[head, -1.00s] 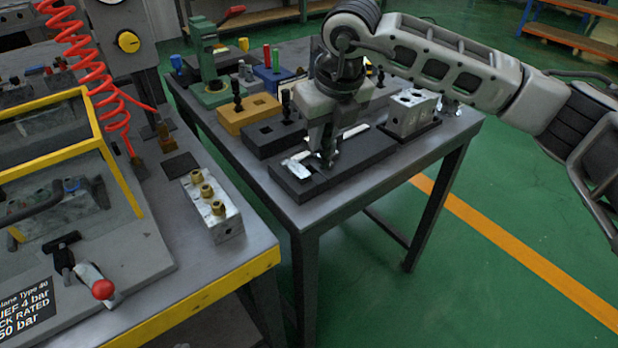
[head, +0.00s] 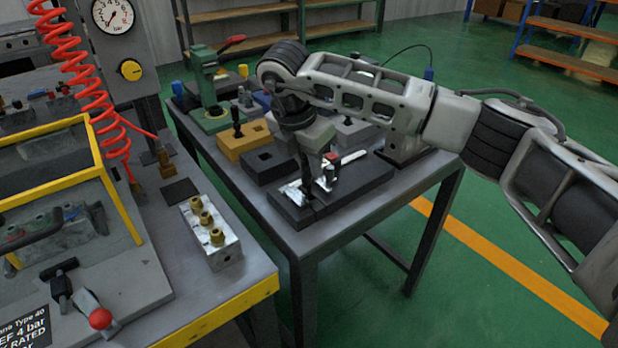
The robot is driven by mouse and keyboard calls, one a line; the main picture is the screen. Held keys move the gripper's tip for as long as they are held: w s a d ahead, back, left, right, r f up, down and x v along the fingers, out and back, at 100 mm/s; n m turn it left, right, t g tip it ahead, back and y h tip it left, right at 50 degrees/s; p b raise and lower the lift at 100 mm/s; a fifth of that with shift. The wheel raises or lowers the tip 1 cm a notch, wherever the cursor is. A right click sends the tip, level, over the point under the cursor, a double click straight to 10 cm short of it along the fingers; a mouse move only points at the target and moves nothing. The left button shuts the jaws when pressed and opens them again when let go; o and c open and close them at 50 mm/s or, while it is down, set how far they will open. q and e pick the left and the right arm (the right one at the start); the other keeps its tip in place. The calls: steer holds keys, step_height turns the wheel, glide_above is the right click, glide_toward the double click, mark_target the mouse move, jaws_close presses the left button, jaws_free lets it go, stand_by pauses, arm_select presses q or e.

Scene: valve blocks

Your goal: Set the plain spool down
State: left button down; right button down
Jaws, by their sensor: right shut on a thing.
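My right gripper (head: 316,186) reaches down from the right over the dark block (head: 366,188) near the table's front corner. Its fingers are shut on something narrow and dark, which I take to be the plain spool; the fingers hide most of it. It is low over the block's left end, and I cannot tell whether it touches. A bright metal piece (head: 291,191) lies at that end, beside the fingertips. A small red-topped part shows close by the fingers. My left gripper is not in view.
A yellow block (head: 232,147) with a black spool-like piece (head: 237,122), another dark block (head: 262,168) and a green press (head: 206,90) stand behind. A metal valve block (head: 226,258) with brass fittings sits on the left bench. A gap separates bench and table.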

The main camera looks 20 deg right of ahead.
mark_target(309, 177)
step_height(309, 177, down, 4)
steer(key=shift+r, duration=0.15)
steer(key=c, duration=1.3)
jaws_free()
steer(key=shift+c, duration=0.2)
